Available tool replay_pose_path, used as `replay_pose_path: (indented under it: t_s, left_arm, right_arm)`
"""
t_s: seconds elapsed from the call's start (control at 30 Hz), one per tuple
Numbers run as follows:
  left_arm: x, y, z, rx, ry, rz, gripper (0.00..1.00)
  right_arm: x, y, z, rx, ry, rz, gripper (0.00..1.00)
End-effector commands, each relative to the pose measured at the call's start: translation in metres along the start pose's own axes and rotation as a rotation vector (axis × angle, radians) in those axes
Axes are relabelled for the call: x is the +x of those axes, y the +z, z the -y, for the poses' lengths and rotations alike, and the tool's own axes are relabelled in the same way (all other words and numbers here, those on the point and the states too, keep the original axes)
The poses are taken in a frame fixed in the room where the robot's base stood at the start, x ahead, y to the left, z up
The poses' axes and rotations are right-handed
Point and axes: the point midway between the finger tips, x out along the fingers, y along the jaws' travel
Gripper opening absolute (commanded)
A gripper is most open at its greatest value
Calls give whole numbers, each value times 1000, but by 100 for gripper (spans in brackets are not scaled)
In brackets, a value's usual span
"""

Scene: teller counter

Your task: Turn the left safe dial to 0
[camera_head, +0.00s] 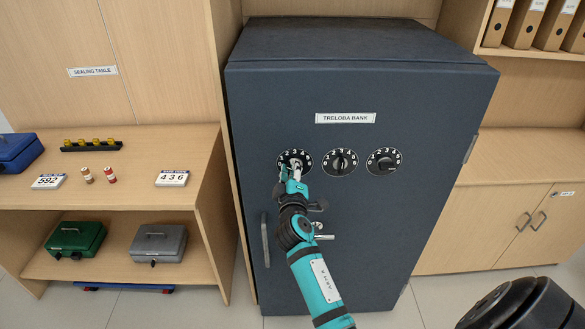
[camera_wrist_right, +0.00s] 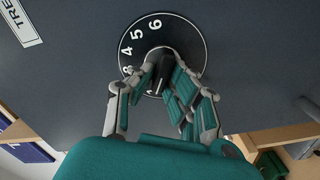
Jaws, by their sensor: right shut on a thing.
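The dark blue-grey safe (camera_head: 350,235) has a row of three round black dials with white numbers. The left dial (camera_head: 283,157) is partly covered by my right gripper (camera_head: 295,172). In the right wrist view, my right gripper (camera_wrist_right: 168,75) is shut on the black knob of the left dial (camera_wrist_right: 185,38), a finger on each side. The numbers 4, 5 and 6 read clearly there; the lower part of the dial is hidden by the fingers. I cannot tell which number the knob points to. My left gripper is not in view.
The middle dial (camera_head: 340,161) and right dial (camera_head: 383,161) are clear of my gripper. A lever handle (camera_head: 323,237) and a vertical door handle (camera_head: 265,240) stick out below. Wooden shelves with cash boxes (camera_head: 158,243) stand left, a low cabinet (camera_head: 510,229) right.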

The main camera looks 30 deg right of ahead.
Motion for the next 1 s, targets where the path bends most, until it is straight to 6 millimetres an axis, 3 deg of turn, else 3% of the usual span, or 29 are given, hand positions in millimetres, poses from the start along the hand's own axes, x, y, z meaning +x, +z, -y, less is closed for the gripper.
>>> replay_pose_path:
  t_s: [0.5, 1.0]
  left_arm:
    - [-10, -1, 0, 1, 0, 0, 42]
    - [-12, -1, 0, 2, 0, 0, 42]
  right_arm:
    - [0, -1, 2, -388, 4, -4, 0]
    - [0, 0, 3, -490, 4, -4, 0]
